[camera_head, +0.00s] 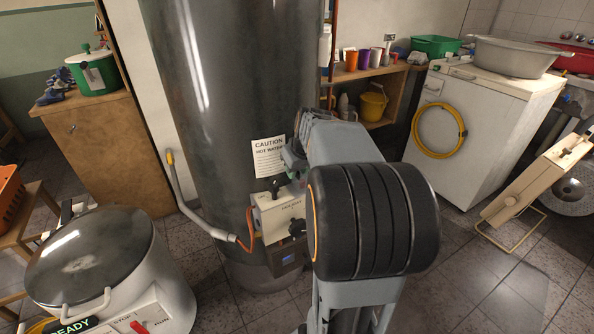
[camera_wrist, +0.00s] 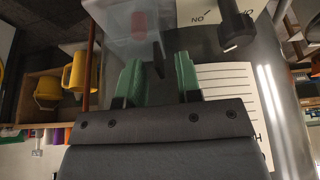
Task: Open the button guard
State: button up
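The control box (camera_head: 282,215) is on the front of the dark tank, with black knobs on it. My gripper (camera_head: 293,160) is just above the box, partly hidden by my own arm. In the wrist view my gripper (camera_wrist: 158,78) shows two green fingers standing apart. A clear button guard (camera_wrist: 120,35) lies just beyond the fingertips. A thin dark tab (camera_wrist: 158,58) shows between the fingers, with visible space around it; I cannot tell whether either finger touches it. A black knob (camera_wrist: 237,27) sits on the white panel beside the guard. The guard is not clearly visible in the head view.
A caution sheet (camera_head: 268,158) is on the tank (camera_head: 215,110). An orange cable (camera_head: 246,230) and grey pipe (camera_head: 190,205) are left of the box. A large lidded pot (camera_head: 95,260) stands front left. A white washer (camera_head: 475,130) stands to the right. Open floor lies front right.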

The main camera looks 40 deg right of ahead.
grip_shut()
dwell(0.3)
dwell(0.3)
